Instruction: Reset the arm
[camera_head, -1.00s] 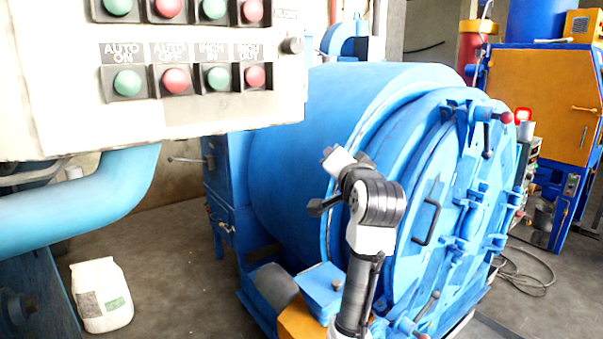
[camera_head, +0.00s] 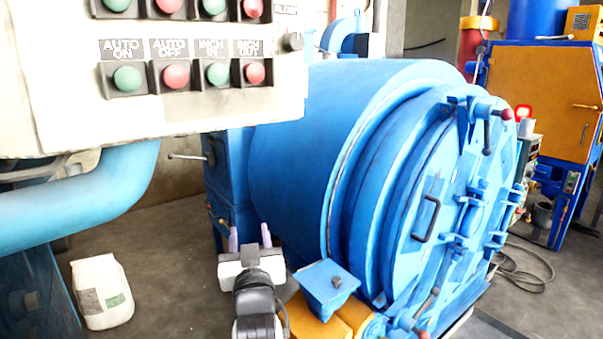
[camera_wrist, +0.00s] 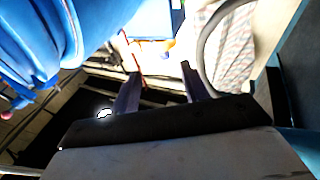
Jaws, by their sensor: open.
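My gripper (camera_head: 250,238) is low in the head view, in front of the blue drum machine (camera_head: 310,150) and left of its round door. Its two fingers are spread apart and point away from the camera, with nothing between them. In the wrist view my gripper (camera_wrist: 158,85) also shows both fingers apart and empty. My arm is folded low at the bottom of the head view.
A control panel (camera_head: 75,110) with green and red buttons fills the upper left. A white plastic jug (camera_head: 102,290) stands on the floor at lower left. The drum door has a dark handle (camera_head: 427,218). An orange and blue machine (camera_head: 540,100) stands at right.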

